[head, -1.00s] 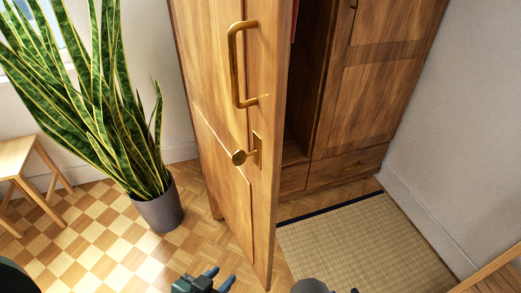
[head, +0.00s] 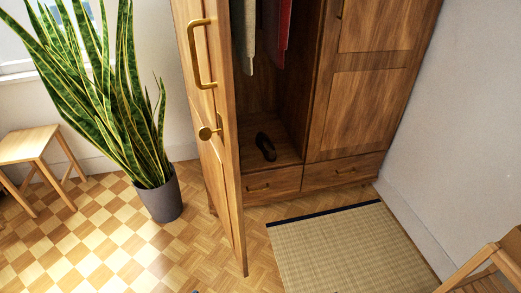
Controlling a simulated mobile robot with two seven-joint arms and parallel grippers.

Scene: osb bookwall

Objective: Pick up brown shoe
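A dark brown shoe (head: 265,146) lies on the floor of the wooden wardrobe (head: 362,110), inside the open left compartment. It is small in the view and sits just right of the open door's edge. The wardrobe door (head: 212,120) stands open toward me, with a brass handle and knob. Only a tiny bluish tip shows at the bottom edge of the head view, too little to make out a gripper. Neither gripper can be made out in this view.
Clothes (head: 281,38) hang above the shoe. Drawers (head: 272,184) lie below the compartment. A woven mat (head: 345,250) lies in front. A potted plant (head: 158,196) and a stool (head: 38,150) stand left; a wooden chair (head: 492,266) is at lower right. Parquet left of the mat is clear.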

